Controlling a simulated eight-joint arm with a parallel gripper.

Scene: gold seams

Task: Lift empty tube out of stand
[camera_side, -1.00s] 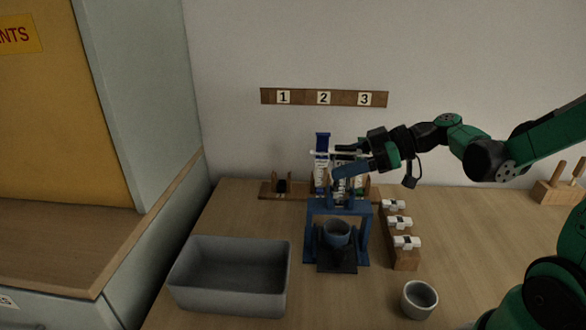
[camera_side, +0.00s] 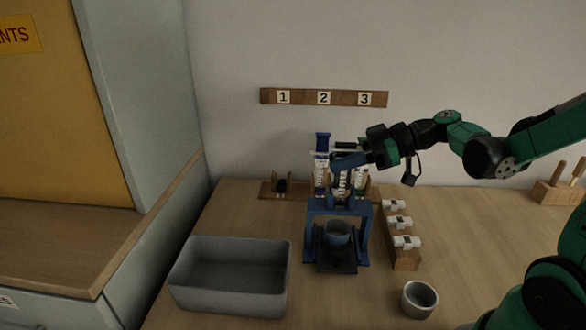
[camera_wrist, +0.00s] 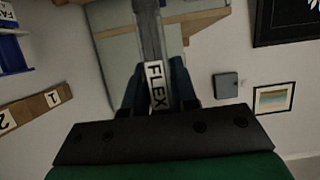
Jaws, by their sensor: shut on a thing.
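My gripper (camera_side: 338,165) is above the blue stand (camera_side: 312,212), coming in from the right. In the wrist view its blue fingers (camera_wrist: 157,88) are shut on a grey, see-through tube (camera_wrist: 150,38) with a white label reading FLEX. A dark cup (camera_side: 337,232) sits low in the stand, below the gripper.
A blue-capped tube (camera_side: 321,146) stands in the wooden rack at the back, below the numbered strip (camera_side: 344,98). A grey bin (camera_side: 183,279) is front left. A wooden block with white pieces (camera_side: 406,260) is right of the stand. A grey ring-shaped cup (camera_side: 419,299) is front right.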

